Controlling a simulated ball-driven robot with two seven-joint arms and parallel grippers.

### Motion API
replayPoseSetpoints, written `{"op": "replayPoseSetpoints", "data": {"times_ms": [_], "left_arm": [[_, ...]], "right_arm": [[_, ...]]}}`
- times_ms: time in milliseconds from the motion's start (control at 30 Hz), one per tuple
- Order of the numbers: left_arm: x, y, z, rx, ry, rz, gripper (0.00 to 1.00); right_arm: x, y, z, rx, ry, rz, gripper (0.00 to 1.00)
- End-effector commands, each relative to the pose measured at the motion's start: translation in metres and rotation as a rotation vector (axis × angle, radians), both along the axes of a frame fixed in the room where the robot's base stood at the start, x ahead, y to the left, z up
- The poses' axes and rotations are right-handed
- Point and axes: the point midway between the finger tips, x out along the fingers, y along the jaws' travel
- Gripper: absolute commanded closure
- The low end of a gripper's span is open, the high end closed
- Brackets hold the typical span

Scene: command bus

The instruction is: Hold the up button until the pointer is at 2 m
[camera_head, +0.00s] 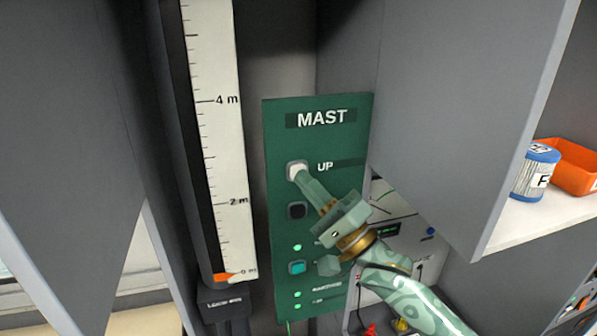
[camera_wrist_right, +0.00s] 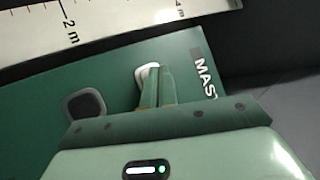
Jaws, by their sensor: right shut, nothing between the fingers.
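The green MAST panel (camera_head: 318,114) stands upright in the middle of the head view. Its white up button (camera_head: 295,169) is at the upper left, beside the word UP. My right gripper (camera_head: 302,178) is shut and empty, with its fingertips at the up button; I cannot tell whether the button is pressed in. In the right wrist view, the fingertips (camera_wrist_right: 158,72) cover part of the white button (camera_wrist_right: 147,73). The scale (camera_head: 222,140) is left of the panel, and its orange pointer (camera_head: 224,278) is at the 0 m mark. My left gripper is out of view.
A dark button (camera_head: 297,210) is just below the up button, with a teal button (camera_head: 297,267) lower down. A grey cabinet wall (camera_head: 470,100) stands to the right. A shelf behind it holds a blue-lidded can (camera_head: 535,172) and an orange bin (camera_head: 572,166).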

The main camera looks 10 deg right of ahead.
Motion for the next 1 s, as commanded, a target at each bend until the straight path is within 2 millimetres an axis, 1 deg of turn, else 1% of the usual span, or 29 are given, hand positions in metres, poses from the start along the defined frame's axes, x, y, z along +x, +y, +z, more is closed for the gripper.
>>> {"op": "replayPoseSetpoints", "data": {"times_ms": [1000], "left_arm": [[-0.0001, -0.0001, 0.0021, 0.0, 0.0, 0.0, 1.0]], "right_arm": [[0.0084, 0.0004, 0.0002, 0.001, 0.0, 0.001, 1.0]]}}
